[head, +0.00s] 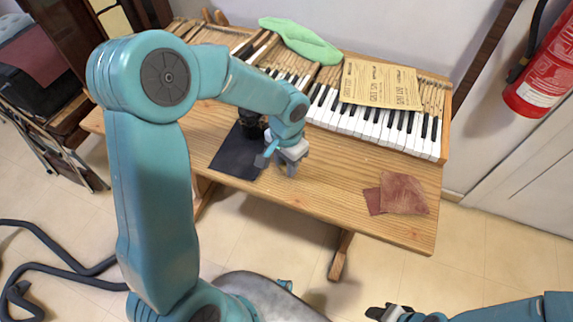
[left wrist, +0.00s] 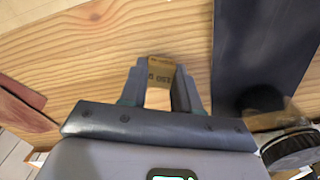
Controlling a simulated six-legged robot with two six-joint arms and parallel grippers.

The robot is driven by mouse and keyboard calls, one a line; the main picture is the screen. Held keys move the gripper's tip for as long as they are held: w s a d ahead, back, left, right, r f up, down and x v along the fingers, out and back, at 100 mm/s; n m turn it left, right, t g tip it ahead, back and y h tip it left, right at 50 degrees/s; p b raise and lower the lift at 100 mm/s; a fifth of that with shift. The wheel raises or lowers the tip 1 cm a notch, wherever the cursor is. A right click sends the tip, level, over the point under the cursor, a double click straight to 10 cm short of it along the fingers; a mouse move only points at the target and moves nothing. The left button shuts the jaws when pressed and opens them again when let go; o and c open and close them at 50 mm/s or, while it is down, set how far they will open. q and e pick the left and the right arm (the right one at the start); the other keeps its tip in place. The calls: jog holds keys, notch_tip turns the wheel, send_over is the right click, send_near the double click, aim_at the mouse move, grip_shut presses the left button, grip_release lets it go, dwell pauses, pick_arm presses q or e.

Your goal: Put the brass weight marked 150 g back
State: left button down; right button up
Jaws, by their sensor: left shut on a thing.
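My left gripper (head: 289,168) is over the wooden bench, just right of a dark mat (head: 228,162). In the left wrist view the gripper (left wrist: 160,80) is shut on a small brass weight (left wrist: 162,63), held between its fingertips. The weight's marking shows upside down and is too small to read surely. The weight cannot be made out in the head view. The dark mat also shows in the left wrist view (left wrist: 255,50), to the right of the fingers. My right gripper (head: 388,312) is low at the bottom right, off the bench; its jaw state is unclear.
A dark round object (head: 249,118) stands at the mat's far side. Behind are piano keys (head: 380,127) with yellowed papers (head: 380,84) and a green cloth (head: 300,40). A reddish-brown cloth (head: 403,194) lies at the right. The bench (head: 335,185) between is clear.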

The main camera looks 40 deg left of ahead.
pick_arm(q)
jog(key=shift+f, duration=0.55)
jog(key=shift+f, duration=0.1)
jog(key=c, duration=0.8)
grip_release()
jog(key=shift+r, duration=0.3)
notch_tip(320, 180, up, 12)
jog(key=p, duration=0.1)
